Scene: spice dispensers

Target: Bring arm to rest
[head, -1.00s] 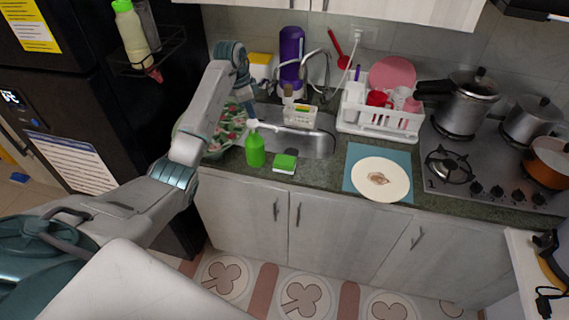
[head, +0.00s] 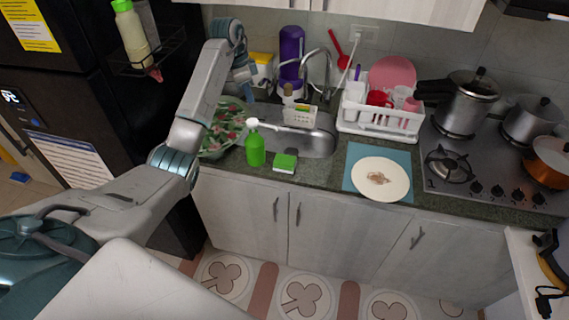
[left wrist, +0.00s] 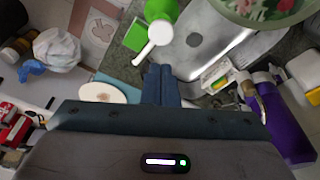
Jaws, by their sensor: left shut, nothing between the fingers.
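My left arm (head: 145,205) reaches in from the left and bends up beside the fridge. Its gripper (head: 249,94) hangs over the back left of the counter by the sink, above the patterned bowl's far side. In the left wrist view its two dark blue fingers (left wrist: 161,72) are together, with nothing between them. A green pump bottle (head: 255,150) stands upright on the counter, apart from the fingers. My right gripper is not in view.
A green-and-red patterned bowl (head: 222,150), a sponge (head: 284,162), a tap (head: 328,75) and a purple bottle (head: 291,58) stand around the sink (head: 318,143). The dark fridge (head: 85,95) is close on the left. A plate (head: 396,186) lies on a blue mat (head: 352,157).

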